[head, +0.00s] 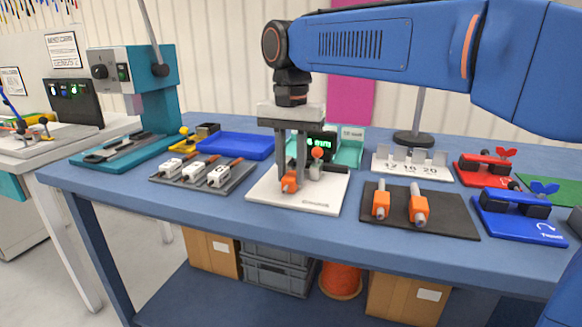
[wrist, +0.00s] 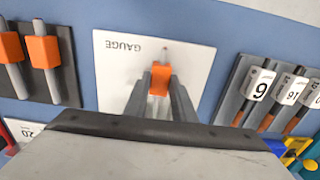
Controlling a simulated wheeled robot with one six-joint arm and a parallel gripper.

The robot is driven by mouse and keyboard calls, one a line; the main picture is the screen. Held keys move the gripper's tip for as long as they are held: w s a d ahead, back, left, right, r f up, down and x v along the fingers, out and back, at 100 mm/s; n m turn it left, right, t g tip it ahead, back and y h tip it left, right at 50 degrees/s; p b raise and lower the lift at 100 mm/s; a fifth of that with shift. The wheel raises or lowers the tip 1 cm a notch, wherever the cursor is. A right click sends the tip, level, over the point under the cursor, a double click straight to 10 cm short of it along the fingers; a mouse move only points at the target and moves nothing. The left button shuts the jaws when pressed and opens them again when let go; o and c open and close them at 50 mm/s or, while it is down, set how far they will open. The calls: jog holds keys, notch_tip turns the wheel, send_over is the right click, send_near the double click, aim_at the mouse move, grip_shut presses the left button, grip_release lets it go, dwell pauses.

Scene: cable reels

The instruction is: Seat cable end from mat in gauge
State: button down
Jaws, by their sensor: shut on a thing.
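My gripper (head: 288,178) is shut on an orange cable end (head: 289,187) over the white gauge plate (head: 262,198). In the wrist view the orange cable end (wrist: 160,76) sits between my fingers, with a grey tip pointing away from me over the gauge plate (wrist: 118,78). I cannot tell whether it touches the gauge's seat. Two more orange cable ends (head: 380,203) (head: 418,207) lie on the dark mat (head: 449,222), to the right.
A dark tray of white numbered blocks (head: 219,174) and a blue tray (head: 235,145) are left of the gauge. A numbered rack (head: 412,169), a red clamp tool (head: 487,169) and a blue one (head: 519,215) stand at right. Bare table runs along the front edge.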

aim_at(291, 176)
jog(key=c, duration=1.4)
grip_release()
notch_tip(291, 176, up, 18)
jog(key=shift+f, duration=0.25)
jog(key=shift+s, duration=0.1)
